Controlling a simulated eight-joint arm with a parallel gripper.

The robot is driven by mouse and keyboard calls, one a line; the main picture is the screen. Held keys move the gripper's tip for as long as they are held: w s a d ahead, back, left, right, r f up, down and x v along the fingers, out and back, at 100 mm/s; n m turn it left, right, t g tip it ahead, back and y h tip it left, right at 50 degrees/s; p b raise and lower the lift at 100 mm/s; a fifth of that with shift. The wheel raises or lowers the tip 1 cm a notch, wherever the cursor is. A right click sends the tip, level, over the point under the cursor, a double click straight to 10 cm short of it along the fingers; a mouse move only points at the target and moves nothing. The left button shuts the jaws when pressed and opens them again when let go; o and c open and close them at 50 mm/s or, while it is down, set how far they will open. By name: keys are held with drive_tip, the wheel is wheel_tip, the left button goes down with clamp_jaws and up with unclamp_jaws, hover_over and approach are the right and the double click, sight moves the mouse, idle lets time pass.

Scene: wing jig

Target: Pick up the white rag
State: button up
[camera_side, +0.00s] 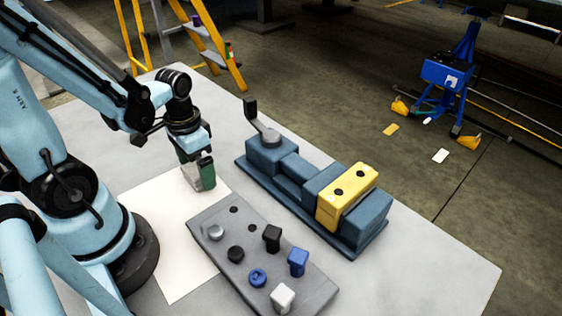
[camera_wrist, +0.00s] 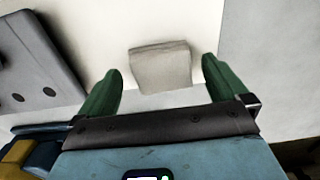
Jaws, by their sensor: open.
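The white rag (camera_wrist: 160,68) is a small, off-white, folded square in the wrist view. It lies on a larger white sheet (camera_wrist: 104,30), in the gap between my green fingers and a little beyond them in the picture. My gripper (camera_wrist: 160,66) is open, one finger to each side of the rag, and I see no contact. In the side view my gripper (camera_side: 197,172) points down low over the back part of the white sheet (camera_side: 165,230). There the fingers largely hide the rag, and I cannot tell the exact height.
A grey board (camera_side: 262,262) with several pegs and knobs lies in front of my gripper. To the right stands a blue vise (camera_side: 290,172) holding a yellow block (camera_side: 347,196). The grey table (camera_side: 440,265) is clear at the right. A yellow ladder (camera_side: 212,50) stands behind.

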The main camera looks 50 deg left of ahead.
sight(197, 172)
drive_tip(key=shift+f, duration=0.6)
drive_tip(key=c, duration=1.1)
drive_tip(key=shift+o, duration=0.2)
drive_tip(key=shift+r, duration=0.15)
drive_tip(key=shift+r, duration=0.75)
drive_tip(key=r, duration=0.1)
drive_tip(key=d+r, duration=0.1)
drive_tip(key=shift+s+r, duration=0.15)
drive_tip(key=shift+r, duration=0.25)
drive_tip(key=s+d+r, duration=0.2)
drive_tip(key=d+r, duration=0.4)
drive_tip(key=d, duration=0.4)
drive_tip(key=shift+s+d+r, duration=0.2)
drive_tip(key=shift+s, duration=0.05)
